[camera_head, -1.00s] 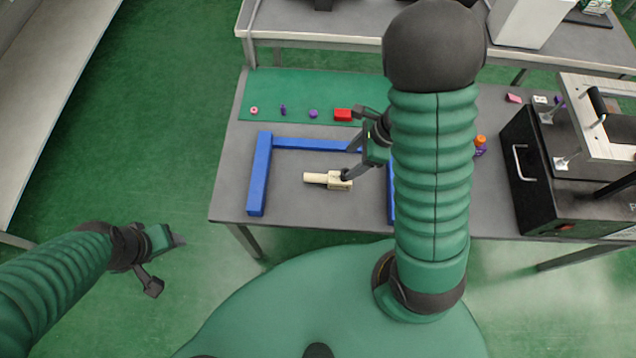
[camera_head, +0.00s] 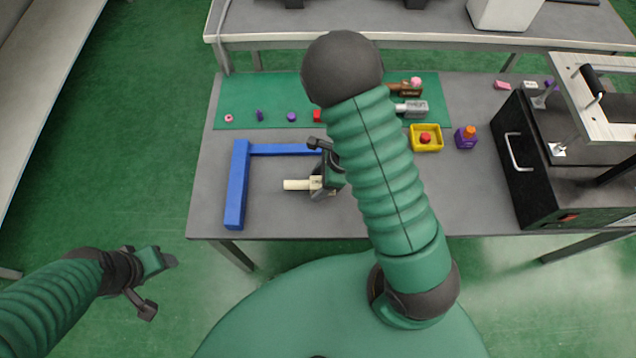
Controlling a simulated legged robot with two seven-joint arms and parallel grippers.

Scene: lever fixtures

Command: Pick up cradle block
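A cream block with a round peg on its left, seemingly the cradle block (camera_head: 297,185), lies on the grey table inside the blue frame (camera_head: 237,185). My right gripper (camera_head: 316,167) is open over the block's right end. One finger is beyond the block and the other is at the block; I cannot tell whether it touches. My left gripper (camera_head: 160,286) is open and empty, away from the table at the lower left.
A green mat (camera_head: 240,93) at the back holds several small parts, a brown piece (camera_head: 405,89) and a grey piece (camera_head: 413,108). A black machine (camera_head: 520,165) stands at the right.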

